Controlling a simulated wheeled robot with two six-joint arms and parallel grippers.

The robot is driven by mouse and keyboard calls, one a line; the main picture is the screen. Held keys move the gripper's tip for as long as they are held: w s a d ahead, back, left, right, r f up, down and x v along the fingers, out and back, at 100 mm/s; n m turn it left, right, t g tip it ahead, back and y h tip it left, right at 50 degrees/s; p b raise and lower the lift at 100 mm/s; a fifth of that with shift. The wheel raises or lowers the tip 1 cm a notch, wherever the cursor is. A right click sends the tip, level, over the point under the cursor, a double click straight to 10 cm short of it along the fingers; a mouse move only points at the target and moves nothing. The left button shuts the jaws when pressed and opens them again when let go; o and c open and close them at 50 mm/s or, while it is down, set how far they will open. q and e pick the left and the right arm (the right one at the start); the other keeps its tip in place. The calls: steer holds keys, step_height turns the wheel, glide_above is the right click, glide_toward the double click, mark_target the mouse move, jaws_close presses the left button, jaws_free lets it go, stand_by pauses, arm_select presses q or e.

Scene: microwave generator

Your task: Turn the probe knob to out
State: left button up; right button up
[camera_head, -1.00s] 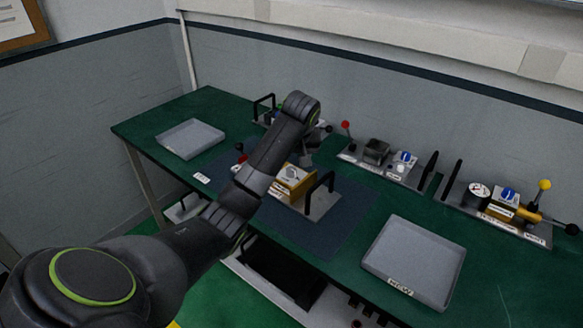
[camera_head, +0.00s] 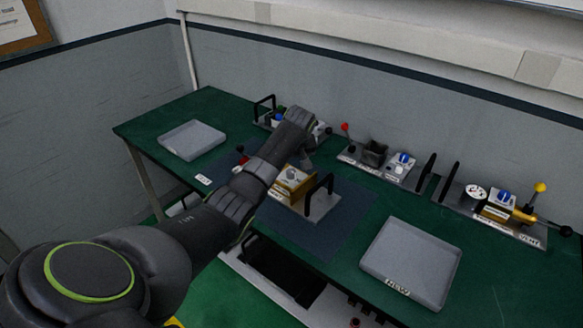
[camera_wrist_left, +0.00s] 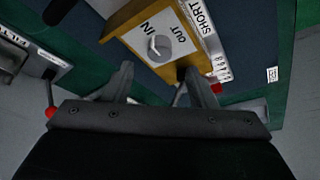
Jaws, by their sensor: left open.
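IN and OUT are printed beside the dial in the left wrist view. In the head view the knob (camera_head: 292,174) shows just right of my forearm, on the middle device. My left gripper (camera_wrist_left: 158,72) is open and empty. Its two fingers stand apart just short of the dial, and I see no contact with the knob. The exact direction of the knob's pointer is hard to tell. My right gripper is not in view.
The middle device has a black handle (camera_head: 319,188) and sits on a dark blue mat (camera_head: 325,232). A grey tray (camera_head: 193,139) lies at the left and another (camera_head: 411,262) at the right. Panels with levers (camera_head: 541,187) stand along the back. A red lever ball (camera_wrist_left: 51,112) shows near the gripper.

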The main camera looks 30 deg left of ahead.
mark_target(291, 171)
arm_select(q)
steer(key=shift+x, duration=2.85)
steer(key=shift+r, duration=0.1)
steer(key=c, duration=1)
